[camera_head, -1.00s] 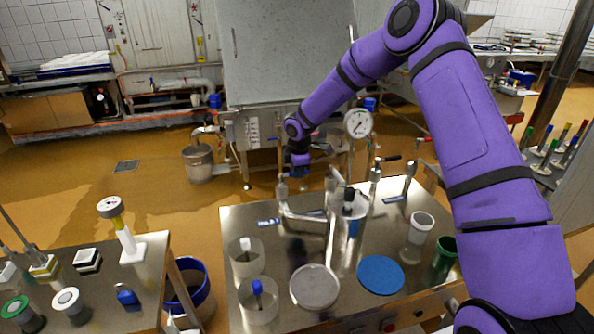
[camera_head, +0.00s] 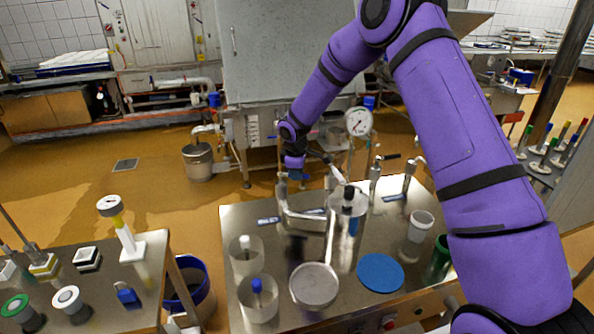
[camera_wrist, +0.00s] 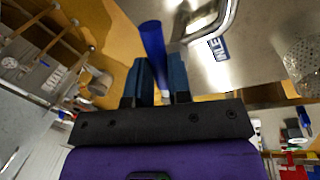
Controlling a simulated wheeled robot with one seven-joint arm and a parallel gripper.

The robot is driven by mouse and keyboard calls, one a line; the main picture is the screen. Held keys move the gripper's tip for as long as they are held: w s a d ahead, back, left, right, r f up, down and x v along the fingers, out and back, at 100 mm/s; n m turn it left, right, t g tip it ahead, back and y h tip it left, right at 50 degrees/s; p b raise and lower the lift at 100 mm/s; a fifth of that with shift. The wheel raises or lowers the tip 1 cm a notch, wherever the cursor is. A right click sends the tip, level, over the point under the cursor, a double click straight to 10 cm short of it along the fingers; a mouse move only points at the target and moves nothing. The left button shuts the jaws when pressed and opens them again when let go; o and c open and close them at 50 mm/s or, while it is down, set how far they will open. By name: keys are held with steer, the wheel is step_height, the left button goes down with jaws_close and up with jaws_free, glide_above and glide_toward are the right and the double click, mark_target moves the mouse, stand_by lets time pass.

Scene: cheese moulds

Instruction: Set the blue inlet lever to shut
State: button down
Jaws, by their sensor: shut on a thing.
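The blue inlet lever (camera_wrist: 153,42) shows in the wrist view as a blue handle running in between my fingers. My gripper (camera_wrist: 161,78) is shut on it. In the head view my gripper (camera_head: 297,174) is at the back left of the steel table, above the inlet valve post (camera_head: 282,190). There the fingers hide most of the lever, so its exact angle is hard to tell. The blue inlet label (camera_head: 268,221) lies on the table by the post, and it also shows in the wrist view (camera_wrist: 218,47). A bent steel pipe (camera_head: 303,222) runs from the post.
A steel cylinder (camera_head: 348,204) stands right of the pipe. A dial gauge (camera_head: 359,122) and a valve with a black lever (camera_head: 376,172) stand further right. Clear cups, a grey disc (camera_head: 314,286) and a blue disc (camera_head: 380,272) occupy the table's front.

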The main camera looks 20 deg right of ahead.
steer(key=shift+s+a+m+g+h, duration=0.3)
steer(key=shift+a+m, duration=0.55)
steer(key=shift+m, duration=1.3)
steer(key=shift+s+a+m+g+h, duration=0.1)
steer(key=shift+s+a+m+g, duration=0.45)
steer(key=shift+m, duration=1.55)
steer(key=shift+s+a+m+g+h, duration=0.2)
steer(key=shift+s+a+m, duration=0.3)
steer(key=shift+a+m, duration=1.15)
steer(key=shift+d+m, duration=0.45)
steer(key=shift+m, duration=0.25)
steer(key=c, duration=1.1)
jaws_free()
steer(key=shift+o, duration=0.2)
steer(key=shift+r, duration=0.1)
step_height(320, 180, up, 10)
steer(key=a, duration=0.2)
steer(key=shift+r, duration=0.2)
